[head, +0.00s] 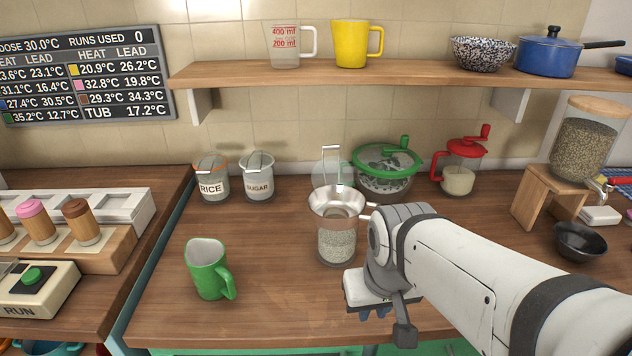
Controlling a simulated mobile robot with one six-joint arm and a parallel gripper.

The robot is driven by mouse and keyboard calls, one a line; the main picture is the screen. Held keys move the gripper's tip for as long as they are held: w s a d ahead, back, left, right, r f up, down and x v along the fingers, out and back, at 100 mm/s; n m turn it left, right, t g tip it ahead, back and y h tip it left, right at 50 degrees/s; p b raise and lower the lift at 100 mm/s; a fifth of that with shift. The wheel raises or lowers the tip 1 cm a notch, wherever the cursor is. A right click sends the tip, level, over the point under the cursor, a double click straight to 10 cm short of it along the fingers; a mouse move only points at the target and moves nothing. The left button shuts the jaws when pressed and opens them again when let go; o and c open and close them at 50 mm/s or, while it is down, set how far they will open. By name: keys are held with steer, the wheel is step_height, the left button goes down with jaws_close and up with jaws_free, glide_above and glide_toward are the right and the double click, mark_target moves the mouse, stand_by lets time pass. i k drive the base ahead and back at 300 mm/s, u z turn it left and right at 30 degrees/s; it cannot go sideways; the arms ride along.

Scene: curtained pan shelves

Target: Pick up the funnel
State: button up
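A shiny metal funnel (335,205) with a side handle sits in the mouth of a clear jar (337,245) holding pale grains. The jar stands upright on the wooden counter. My gripper (376,314) is to the right of the jar and nearer the front edge, pointing down, apart from the funnel in the picture. Its dark fingertips are small and partly hidden by my wrist, so I cannot tell whether they are open. My arm comes in from the right and lies close beside the funnel's handle.
A green mug (208,268) stands at left. Behind are rice (212,180) and sugar (258,178) jars, a green-lidded spinner (385,172) and a red-lidded container (460,170). A dark bowl (581,242) and grain dispenser (583,142) are right. The front-middle counter is clear.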

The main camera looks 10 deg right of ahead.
mark_target(349, 201)
steer(key=z, duration=1.7)
steer(key=k, duration=1.15)
steer(key=u, duration=1.05)
steer(key=i, duration=1)
steer(key=u, duration=0.05)
